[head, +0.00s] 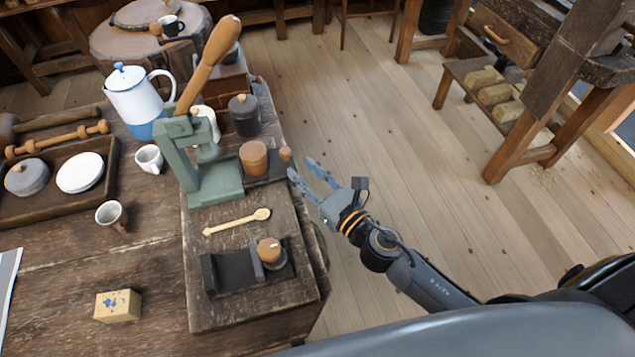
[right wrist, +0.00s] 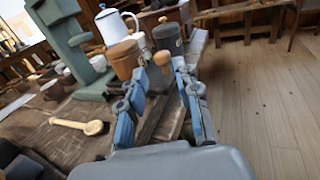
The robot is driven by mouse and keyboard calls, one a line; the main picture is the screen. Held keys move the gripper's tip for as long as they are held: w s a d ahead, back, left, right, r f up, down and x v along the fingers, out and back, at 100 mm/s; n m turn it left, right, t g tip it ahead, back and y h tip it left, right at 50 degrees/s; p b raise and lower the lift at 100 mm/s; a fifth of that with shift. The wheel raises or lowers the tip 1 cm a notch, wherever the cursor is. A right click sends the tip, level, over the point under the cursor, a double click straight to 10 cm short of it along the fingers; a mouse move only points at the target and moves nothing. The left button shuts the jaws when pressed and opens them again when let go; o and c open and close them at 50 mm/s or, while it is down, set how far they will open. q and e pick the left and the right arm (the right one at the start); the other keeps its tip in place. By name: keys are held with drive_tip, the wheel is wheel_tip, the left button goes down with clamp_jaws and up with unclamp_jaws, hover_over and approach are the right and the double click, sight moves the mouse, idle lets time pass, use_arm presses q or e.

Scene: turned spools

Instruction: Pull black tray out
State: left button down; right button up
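A low black tray (head: 264,180) lies on the worn wooden stand, right of the green lever press. A wooden cup-like piece (head: 253,158) stands on it, and a small round wooden knob (head: 285,154) shows at its right end. My right gripper (head: 305,169) is open and empty, just right of the knob and apart from it in the head view. In the right wrist view the knob (right wrist: 162,59) appears ahead between the spread fingers (right wrist: 162,78); the tray is mostly hidden there. My left gripper is not in view.
The green press (head: 205,170) with its long wooden handle stands left of the tray, and a dark lidded canister (head: 244,114) behind it. A wooden spoon (head: 236,222) and a dark holder (head: 232,272) lie nearer. Open floor (head: 390,130) lies to the right.

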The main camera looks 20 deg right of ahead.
drive_tip(key=v, duration=0.4)
drive_tip(key=shift+s, duration=0.2)
idle(0.3)
drive_tip(key=s+d+f+m+g+h, duration=0.25)
drive_tip(key=f+m, duration=0.45)
drive_tip(key=f, duration=0.4)
drive_tip(key=s+d+f+m+g+h, duration=0.1)
drive_tip(key=s+d+f+m+g, duration=0.15)
drive_tip(key=f+m, duration=0.55)
drive_tip(key=s+d+f+m+g+h, duration=0.25)
drive_tip(key=d+f+m, duration=0.2)
drive_tip(key=f, duration=0.85)
drive_tip(key=s+f+m+g, duration=0.2)
drive_tip(key=s+f+m, duration=0.4)
drive_tip(key=s, duration=0.4)
drive_tip(key=s+d+f+m+g+p, duration=0.1)
drive_tip(key=s+f+m+g, duration=0.2)
drive_tip(key=s+f+m, duration=0.3)
drive_tip(key=s+f+m+g+h, duration=0.1)
drive_tip(key=s+f+m+g, duration=0.2)
drive_tip(key=s, duration=1)
wheel_tip(320, 180, down, 3)
drive_tip(key=m, duration=0.3)
drive_tip(key=shift+s+d+m+p, duration=0.25)
drive_tip(key=shift+s+m+p, duration=0.05)
drive_tip(key=shift+m, duration=0.05)
